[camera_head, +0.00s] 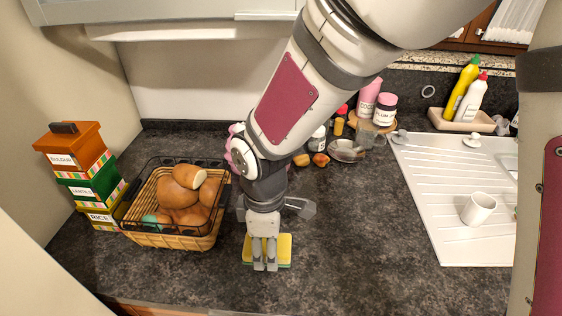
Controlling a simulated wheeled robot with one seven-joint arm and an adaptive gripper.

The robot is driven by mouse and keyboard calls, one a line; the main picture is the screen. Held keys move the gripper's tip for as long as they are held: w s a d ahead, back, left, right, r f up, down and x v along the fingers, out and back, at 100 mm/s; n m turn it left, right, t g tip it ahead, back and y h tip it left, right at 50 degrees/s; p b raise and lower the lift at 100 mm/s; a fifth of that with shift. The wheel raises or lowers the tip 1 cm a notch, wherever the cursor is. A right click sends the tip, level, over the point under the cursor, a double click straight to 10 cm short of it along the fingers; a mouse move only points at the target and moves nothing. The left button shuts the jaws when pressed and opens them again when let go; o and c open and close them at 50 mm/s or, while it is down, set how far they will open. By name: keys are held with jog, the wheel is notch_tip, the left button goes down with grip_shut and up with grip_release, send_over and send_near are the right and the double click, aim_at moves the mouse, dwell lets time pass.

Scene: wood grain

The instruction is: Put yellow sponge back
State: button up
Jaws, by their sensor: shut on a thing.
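The yellow sponge (284,248) is at the front middle of the dark countertop. It has a yellow face and a green edge along its lower side. My gripper (265,265) points down over it, and its fingers are shut on it. The fingers cover the middle of the sponge. I cannot tell whether the sponge rests on the counter or is slightly above it.
A bread basket (185,240) stands left of my gripper, beside stacked boxes (92,190). A white drainboard (445,200) with a white cup (478,208) is at right. A tray (460,121) with two bottles stands behind. Counter right of the sponge is clear.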

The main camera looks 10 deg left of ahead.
jog(key=shift+w+a+f, duration=0.2)
jog(key=shift+w+a, duration=0.6)
jog(key=shift+w, duration=0.15)
jog(key=shift+f, duration=1.65)
jog(key=shift+f, duration=0.15)
jog(key=o, duration=1.1)
